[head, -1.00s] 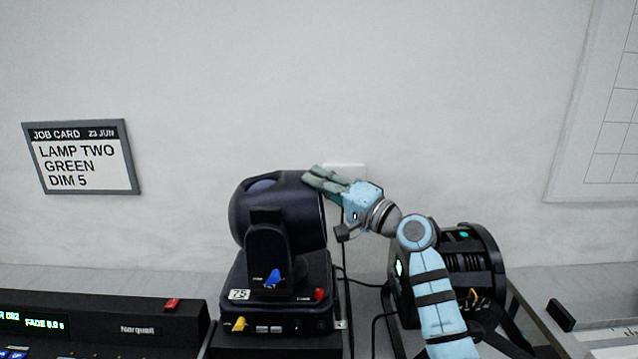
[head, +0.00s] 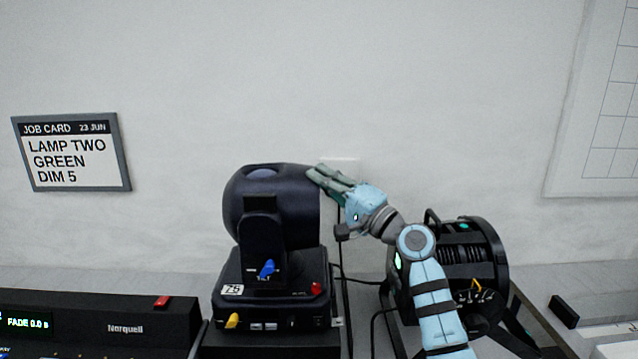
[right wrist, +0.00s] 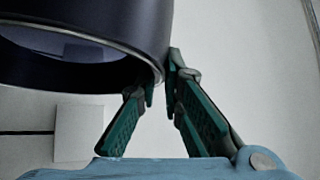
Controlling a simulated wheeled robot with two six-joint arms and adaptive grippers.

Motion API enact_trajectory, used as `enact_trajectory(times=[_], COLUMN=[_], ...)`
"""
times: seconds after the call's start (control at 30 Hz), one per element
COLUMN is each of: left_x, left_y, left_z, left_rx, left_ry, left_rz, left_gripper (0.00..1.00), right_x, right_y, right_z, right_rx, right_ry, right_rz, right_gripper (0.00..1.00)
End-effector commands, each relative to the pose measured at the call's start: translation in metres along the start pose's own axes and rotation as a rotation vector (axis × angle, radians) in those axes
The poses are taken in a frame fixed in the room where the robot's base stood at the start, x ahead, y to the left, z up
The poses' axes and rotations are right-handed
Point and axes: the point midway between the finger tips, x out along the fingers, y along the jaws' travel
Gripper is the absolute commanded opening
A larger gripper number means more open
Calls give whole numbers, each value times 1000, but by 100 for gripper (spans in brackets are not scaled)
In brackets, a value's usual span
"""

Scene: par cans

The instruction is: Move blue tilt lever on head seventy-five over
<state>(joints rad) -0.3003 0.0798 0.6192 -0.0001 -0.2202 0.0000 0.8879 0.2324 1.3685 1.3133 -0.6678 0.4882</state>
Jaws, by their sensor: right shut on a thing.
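My right gripper (head: 318,178) is at the upper right rim of the head's barrel. In the right wrist view its green-padded fingers (right wrist: 158,85) are shut on the barrel's rim (right wrist: 150,62), one on each side. My left gripper is out of view.
A yellow lever (head: 232,320) and a red knob (head: 316,288) are on the base. A black lamp (head: 465,265) stands behind my right forearm. A control desk (head: 110,318) is at the lower left. A job card (head: 72,152) hangs on the wall.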

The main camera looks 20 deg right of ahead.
Motion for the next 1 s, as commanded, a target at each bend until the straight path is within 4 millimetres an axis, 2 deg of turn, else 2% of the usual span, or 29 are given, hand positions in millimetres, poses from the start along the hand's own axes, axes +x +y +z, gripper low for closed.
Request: enact_trajectory(times=[0.03,0.13,0.47,0.57,0.8,0.9,1.0], left_x=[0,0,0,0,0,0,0], left_y=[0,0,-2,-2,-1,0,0], left_z=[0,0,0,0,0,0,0], left_rx=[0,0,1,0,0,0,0], left_ry=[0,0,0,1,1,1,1], left_rz=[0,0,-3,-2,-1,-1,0], left_gripper=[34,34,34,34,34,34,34], right_x=[-1,0,-2,-16,-82,-105,-117], right_y=[4,4,3,4,4,4,3], right_z=[1,1,2,0,0,0,0], right_rx=[6,5,2,0,0,1,3], right_ry=[-4,-4,-4,-3,-4,-4,-4], right_rz=[9,8,5,7,11,11,8], right_gripper=[13,28,28,28,28,28,28])
